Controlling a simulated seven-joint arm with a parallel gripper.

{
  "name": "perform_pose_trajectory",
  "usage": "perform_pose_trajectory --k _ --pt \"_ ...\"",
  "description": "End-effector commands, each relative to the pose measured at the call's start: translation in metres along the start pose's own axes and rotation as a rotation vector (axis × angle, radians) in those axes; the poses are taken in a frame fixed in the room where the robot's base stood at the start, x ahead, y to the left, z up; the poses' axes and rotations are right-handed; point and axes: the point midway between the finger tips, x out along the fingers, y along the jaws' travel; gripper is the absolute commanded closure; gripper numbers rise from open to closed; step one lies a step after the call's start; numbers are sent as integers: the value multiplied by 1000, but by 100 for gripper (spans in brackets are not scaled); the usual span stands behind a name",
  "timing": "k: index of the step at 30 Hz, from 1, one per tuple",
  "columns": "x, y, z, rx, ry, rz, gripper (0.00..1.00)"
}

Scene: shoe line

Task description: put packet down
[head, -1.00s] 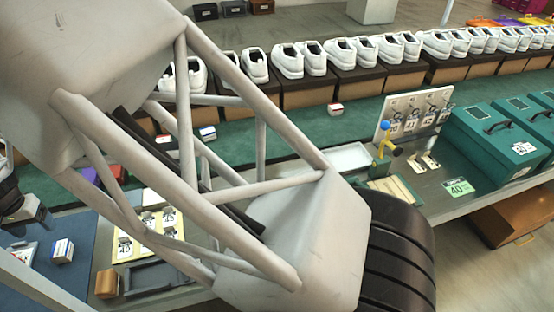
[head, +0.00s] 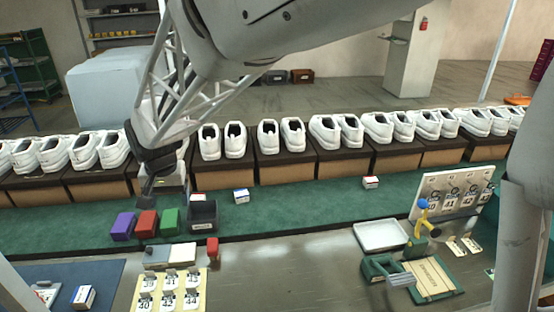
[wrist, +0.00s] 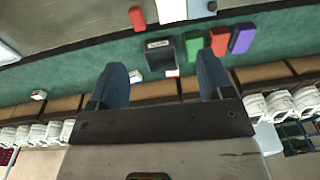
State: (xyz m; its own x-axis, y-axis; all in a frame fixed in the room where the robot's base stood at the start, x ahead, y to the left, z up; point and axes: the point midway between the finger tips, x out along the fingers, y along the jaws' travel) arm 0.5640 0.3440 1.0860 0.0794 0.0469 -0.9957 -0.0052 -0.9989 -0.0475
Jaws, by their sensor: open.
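My gripper (head: 148,192) is over the green belt, near the coloured blocks and the dark bin. In the wrist view its two blue fingers (wrist: 163,80) are apart. A small white packet with a red mark (wrist: 172,73) shows in the gap between them, beyond the bin; I cannot tell how far below the fingers it is. In the head view a white and blue packet (head: 241,196) lies on the belt right of the bin. A white and red packet (head: 371,182) lies farther right. Another white and blue packet (head: 84,297) is on the blue mat.
Purple (head: 123,226), red (head: 146,224) and green (head: 169,222) blocks stand left of the dark bin (head: 203,217). Shoe boxes with white shoes (head: 280,135) line the belt's back. A white tray (head: 381,236) sits front right. The belt between the packets is clear.

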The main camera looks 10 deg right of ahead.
Motion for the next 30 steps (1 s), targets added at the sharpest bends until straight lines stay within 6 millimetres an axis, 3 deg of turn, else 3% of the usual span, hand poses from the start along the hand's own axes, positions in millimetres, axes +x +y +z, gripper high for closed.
perform_pose_trajectory --k 3,15,21,30 --pt "-22 48 9 7 18 -3 26" --pt "-70 183 65 10 66 2 26" --pt "-84 239 106 11 91 11 26" --pt "-93 306 177 12 127 31 26"
